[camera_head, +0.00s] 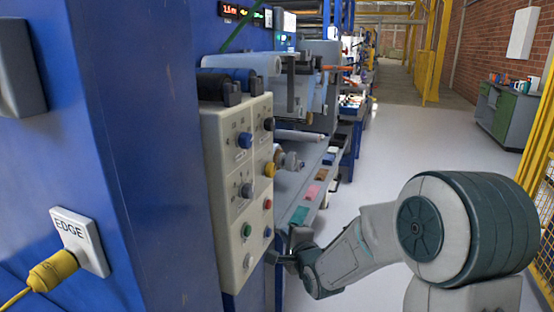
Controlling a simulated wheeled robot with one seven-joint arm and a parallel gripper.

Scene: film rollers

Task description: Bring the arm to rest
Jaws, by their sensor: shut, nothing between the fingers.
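My arm (350,255) reaches in from the lower right of the head view, with its large round joint at the right. My gripper (276,257) is at the arm's left end, close beside the lower right edge of the control panel (230,215). It is small in the picture and looks shut, with nothing seen in it. I cannot tell whether it touches the panel.
A blue machine column (150,160) with a yellow plug (52,272) fills the left. Behind the panel, a shelf holds coloured pads (312,192) under film rollers (240,76). The floor (410,140) is clear beyond my arm; yellow fencing (540,160) stands right.

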